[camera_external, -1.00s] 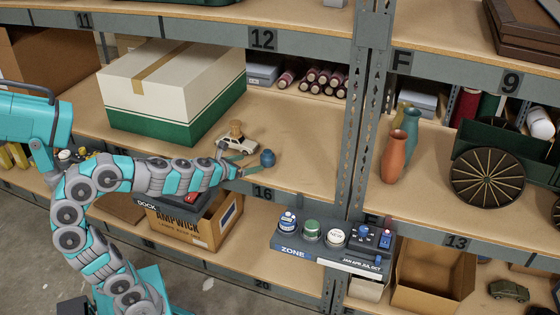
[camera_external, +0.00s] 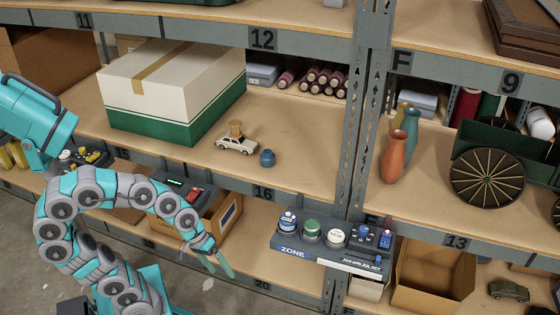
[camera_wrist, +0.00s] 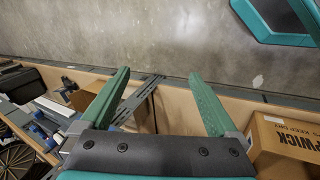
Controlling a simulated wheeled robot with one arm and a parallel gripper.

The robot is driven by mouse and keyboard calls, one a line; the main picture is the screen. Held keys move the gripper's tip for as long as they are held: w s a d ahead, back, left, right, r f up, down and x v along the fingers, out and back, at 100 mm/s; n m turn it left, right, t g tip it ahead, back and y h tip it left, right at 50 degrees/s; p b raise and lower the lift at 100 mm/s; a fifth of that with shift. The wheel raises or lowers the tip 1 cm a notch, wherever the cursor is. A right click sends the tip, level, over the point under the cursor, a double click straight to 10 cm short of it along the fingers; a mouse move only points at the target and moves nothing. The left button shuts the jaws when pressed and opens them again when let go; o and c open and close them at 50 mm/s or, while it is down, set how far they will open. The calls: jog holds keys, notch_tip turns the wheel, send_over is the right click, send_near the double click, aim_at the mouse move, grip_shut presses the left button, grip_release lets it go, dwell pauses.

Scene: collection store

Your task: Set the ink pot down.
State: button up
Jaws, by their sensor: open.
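The ink pot (camera_external: 267,158) is a small round blue pot. It stands upright on the middle shelf board above the 16 label, just right of a small white toy car. Nothing touches it that I can see. My gripper (camera_external: 221,264) is in front of and below that shelf, well apart from the pot, and points downward. In the wrist view my gripper (camera_wrist: 158,105) shows two green fingers spread wide with nothing between them. The ink pot is not visible in the wrist view.
The white toy car (camera_external: 236,145) with a tan object on it stands beside the pot. A green and white box (camera_external: 172,95) fills the shelf's left. A button panel (camera_external: 325,240) juts out at the lower right. A cardboard carton (camera_wrist: 285,140) is near my gripper.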

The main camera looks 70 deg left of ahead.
jog(key=s+a+f+m+g+y, duration=0.1)
jog(key=s+a+f+m+g, duration=0.1)
jog(key=s, duration=0.5)
jog(key=s+a+f+m+g+y, duration=0.2)
jog(key=s+a+m+g, duration=0.1)
jog(key=s+a+m, duration=0.2)
jog(key=shift+s+a+y, duration=0.3)
jog(key=shift+s+a, duration=0.25)
jog(key=shift+s, duration=0.45)
jog(key=shift+r, duration=0.15)
jog(key=shift+r+p, duration=0.45)
jog(key=shift+p, duration=0.1)
